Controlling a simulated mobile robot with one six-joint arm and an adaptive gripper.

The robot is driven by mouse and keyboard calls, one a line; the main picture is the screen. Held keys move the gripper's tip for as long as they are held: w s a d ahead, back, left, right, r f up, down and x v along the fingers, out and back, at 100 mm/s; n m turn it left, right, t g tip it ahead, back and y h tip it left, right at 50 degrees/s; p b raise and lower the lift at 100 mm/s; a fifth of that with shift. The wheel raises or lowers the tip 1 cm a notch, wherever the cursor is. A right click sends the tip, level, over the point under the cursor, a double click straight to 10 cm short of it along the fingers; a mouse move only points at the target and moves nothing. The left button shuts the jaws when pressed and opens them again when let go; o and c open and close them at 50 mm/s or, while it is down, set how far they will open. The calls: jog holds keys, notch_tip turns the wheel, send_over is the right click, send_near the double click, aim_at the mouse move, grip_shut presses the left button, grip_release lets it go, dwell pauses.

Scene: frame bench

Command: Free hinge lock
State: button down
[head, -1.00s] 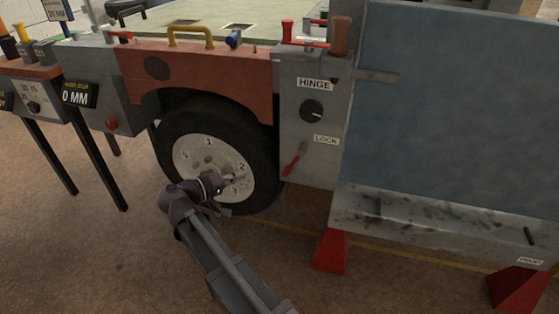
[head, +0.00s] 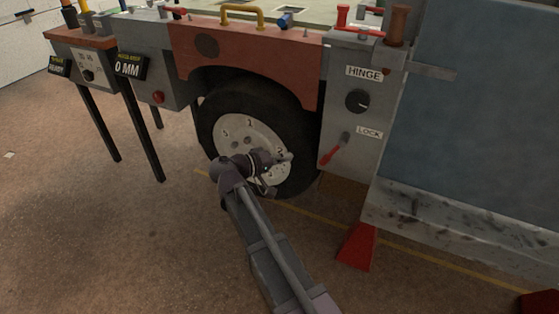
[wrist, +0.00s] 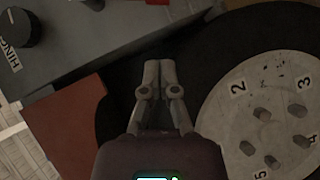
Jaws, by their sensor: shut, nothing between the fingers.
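The lock lever has a red handle (head: 330,153) that slants down and left from its pivot, beside the LOCK label (head: 369,132). It is on the grey hinge panel (head: 345,175), below a black round knob (head: 357,101) marked HINGE. My gripper (head: 288,157) is in front of the wheel's right side, left of the lever and apart from it. In the wrist view my gripper (wrist: 160,64) has its fingers together and empty, over the dark tyre. The black knob (wrist: 20,27) shows at upper left there. The lever is mostly out of that view.
The wheel (head: 250,150) with a numbered hub is close behind my gripper, under a red fender (head: 245,60). A large blue-grey panel (head: 490,110) stands at right, above a red stand (head: 357,247). The floor in front is open.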

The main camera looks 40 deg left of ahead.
aim_at(334, 150)
jog(key=w+d+f+b, duration=0.2)
jog(key=w+d, duration=0.3)
jog(key=w, duration=0.2)
jog(key=shift+w+f, duration=0.35)
jog(key=shift+w, duration=0.05)
